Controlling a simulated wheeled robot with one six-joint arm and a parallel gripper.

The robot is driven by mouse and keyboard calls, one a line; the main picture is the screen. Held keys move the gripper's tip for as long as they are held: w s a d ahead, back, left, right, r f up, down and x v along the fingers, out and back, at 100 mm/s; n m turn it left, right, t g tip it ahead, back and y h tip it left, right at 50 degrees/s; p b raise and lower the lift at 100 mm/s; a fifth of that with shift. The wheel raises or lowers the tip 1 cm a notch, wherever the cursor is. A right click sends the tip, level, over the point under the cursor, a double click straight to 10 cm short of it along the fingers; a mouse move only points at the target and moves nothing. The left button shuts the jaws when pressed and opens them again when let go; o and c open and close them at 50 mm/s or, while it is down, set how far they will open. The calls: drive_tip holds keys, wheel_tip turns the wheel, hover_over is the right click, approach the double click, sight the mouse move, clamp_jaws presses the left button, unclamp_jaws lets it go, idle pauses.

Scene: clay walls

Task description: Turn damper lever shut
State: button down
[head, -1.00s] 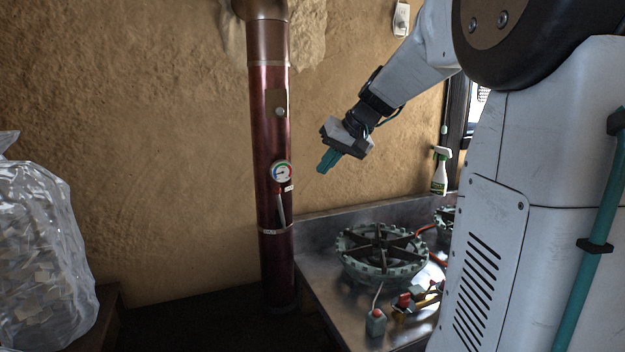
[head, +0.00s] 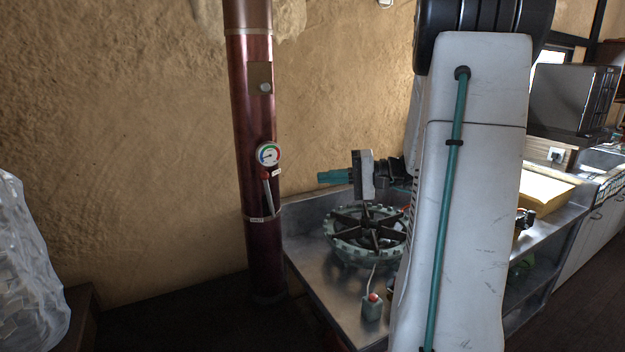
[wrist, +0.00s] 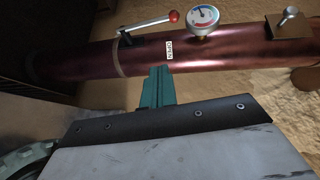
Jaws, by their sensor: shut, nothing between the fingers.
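The damper lever (head: 267,191) is a thin grey rod with a red knob, on the front of a dark red stovepipe (head: 238,120). It runs roughly along the pipe, knob end up, just below a round gauge (head: 268,154). In the wrist view the lever (wrist: 150,23) and its red knob show clearly, with a small white label (wrist: 170,50), seemingly reading OPEN, beside it. My gripper (head: 322,177) has teal fingers, shut and empty. It points left at the pipe, to the right of the lever and apart from it. In the wrist view the fingertips (wrist: 158,70) appear against the pipe's near edge.
A metal counter (head: 320,290) with a round burner (head: 345,243) lies under my gripper. A filled clear plastic bag (head: 30,270) is at far left. A plate with a knob (head: 262,80) sits above the gauge.

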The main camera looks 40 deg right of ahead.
drive_tip(key=w+a+f, duration=0.1)
drive_tip(key=w+a, duration=0.5)
drive_tip(key=a, duration=0.3)
drive_tip(key=shift+w+f, duration=0.2)
drive_tip(key=shift+f, duration=0.05)
